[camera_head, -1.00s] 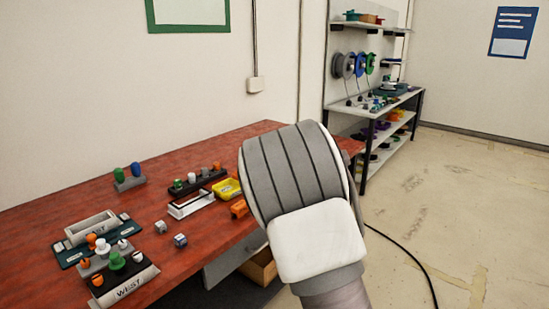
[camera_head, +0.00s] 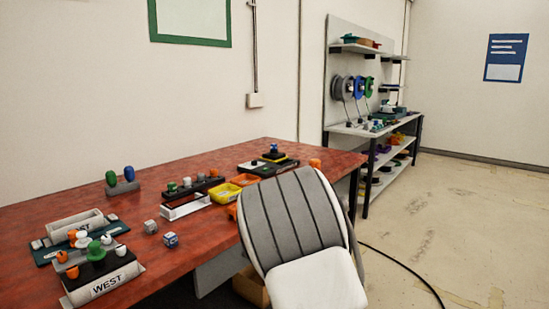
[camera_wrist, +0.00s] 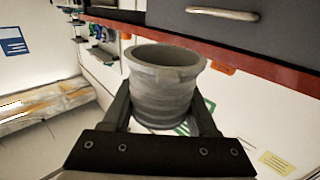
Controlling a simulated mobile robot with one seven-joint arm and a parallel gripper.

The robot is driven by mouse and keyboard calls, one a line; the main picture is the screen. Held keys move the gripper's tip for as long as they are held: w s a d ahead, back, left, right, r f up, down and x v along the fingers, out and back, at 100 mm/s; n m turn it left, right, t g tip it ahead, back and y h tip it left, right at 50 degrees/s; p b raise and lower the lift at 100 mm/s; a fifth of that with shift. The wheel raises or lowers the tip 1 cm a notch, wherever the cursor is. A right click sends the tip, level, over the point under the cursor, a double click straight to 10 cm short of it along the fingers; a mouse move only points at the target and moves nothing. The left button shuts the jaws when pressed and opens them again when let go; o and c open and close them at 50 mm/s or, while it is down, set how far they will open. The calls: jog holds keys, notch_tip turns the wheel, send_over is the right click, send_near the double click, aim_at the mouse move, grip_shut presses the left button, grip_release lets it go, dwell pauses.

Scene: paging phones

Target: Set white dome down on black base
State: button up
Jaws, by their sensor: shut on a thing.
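In the wrist view my gripper (camera_wrist: 162,122) is shut on a pale grey, hollow, round piece (camera_wrist: 165,85), with one finger on each side and its open rim facing up in the picture. It may be the white dome in shade; I cannot be sure. A black base with a grey front marked WEST (camera_head: 105,284) stands at the table's near left, bearing green, orange and white knobs. Another black base (camera_head: 256,169) with a yellow edge lies at the back of the table. Which base is meant is unclear.
The red table (camera_head: 200,248) has bare room in front. A grey open box (camera_head: 75,228), small grey cubes (camera_head: 170,240), a yellow tray (camera_head: 226,193) and a black rack (camera_head: 192,187) stand on it. In the wrist view the table edge (camera_wrist: 270,73) passes close to the held piece.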

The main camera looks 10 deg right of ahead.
dwell(0.3)
jog(key=shift+s+r+p, duration=0.1)
jog(key=shift+r+p, duration=0.4)
jog(key=shift+p, duration=0.5)
jog(key=s+r+p, duration=0.1)
jog(key=r+p, duration=0.2)
jog(key=p, duration=0.4)
jog(key=s+r+p, duration=0.2)
jog(key=r+p, duration=0.1)
jog(key=p, duration=0.3)
jog(key=s+r+p, duration=0.2)
jog(key=r+p, duration=0.1)
jog(key=p, duration=0.4)
jog(key=shift+s+r+p, duration=0.2)
jog(key=shift+r+p, duration=0.05)
jog(key=shift+p, duration=0.1)
jog(key=shift+s+d+r+p, duration=0.1)
jog(key=shift+s+r+p, duration=0.25)
jog(key=shift+p, duration=0.55)
